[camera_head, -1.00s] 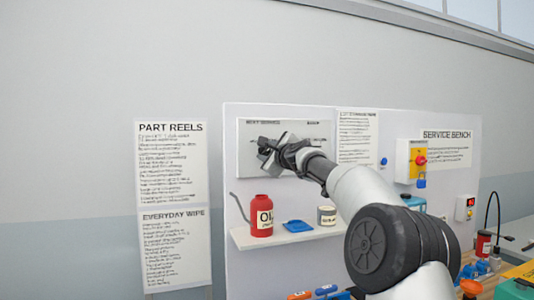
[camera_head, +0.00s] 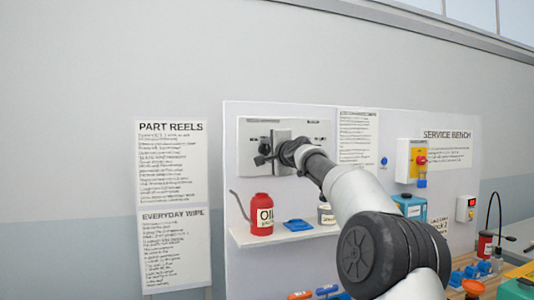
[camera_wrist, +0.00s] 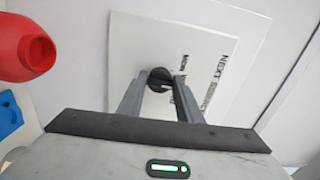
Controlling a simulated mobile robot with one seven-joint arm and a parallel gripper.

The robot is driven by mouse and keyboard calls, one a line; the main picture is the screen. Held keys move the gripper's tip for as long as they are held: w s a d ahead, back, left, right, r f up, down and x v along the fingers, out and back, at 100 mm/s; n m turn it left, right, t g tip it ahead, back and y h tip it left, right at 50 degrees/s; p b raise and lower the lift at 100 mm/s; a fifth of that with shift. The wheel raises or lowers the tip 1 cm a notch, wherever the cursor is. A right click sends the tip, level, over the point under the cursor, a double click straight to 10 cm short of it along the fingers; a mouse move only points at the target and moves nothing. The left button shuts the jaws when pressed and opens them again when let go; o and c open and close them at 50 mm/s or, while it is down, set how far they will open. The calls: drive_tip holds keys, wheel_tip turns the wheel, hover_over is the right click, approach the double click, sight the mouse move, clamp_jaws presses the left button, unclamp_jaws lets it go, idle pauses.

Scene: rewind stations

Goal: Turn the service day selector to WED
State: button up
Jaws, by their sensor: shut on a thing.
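The service day selector panel (camera_head: 309,131) is a pale plate on the upper left of the white board. It also shows in the wrist view (camera_wrist: 205,45), tilted, with "NEXT SERVICE" and day lettering partly readable. The selector's dark round knob (camera_wrist: 159,80) sits between the fingertips of my gripper (camera_wrist: 160,86). My gripper (camera_head: 268,147) is shut on the knob at the panel and hides most of it in the head view. The knob's pointer direction and the selected day cannot be read.
Below the panel, a shelf (camera_head: 285,238) holds a red oil can (camera_head: 262,215), a blue item (camera_head: 297,225) and a small tin (camera_head: 327,215). The red can (camera_wrist: 25,50) is near the left in the wrist view. A yellow switch box (camera_head: 413,160) is at right.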

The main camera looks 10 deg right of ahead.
drive_tip(key=shift+f+n, duration=0.1)
drive_tip(key=shift+n, duration=0.3)
drive_tip(key=o, duration=1)
drive_tip(key=s+d+b, duration=0.3)
drive_tip(key=s+b, duration=0.7)
drive_tip(key=s, duration=0.7)
drive_tip(key=shift+d, duration=0.15)
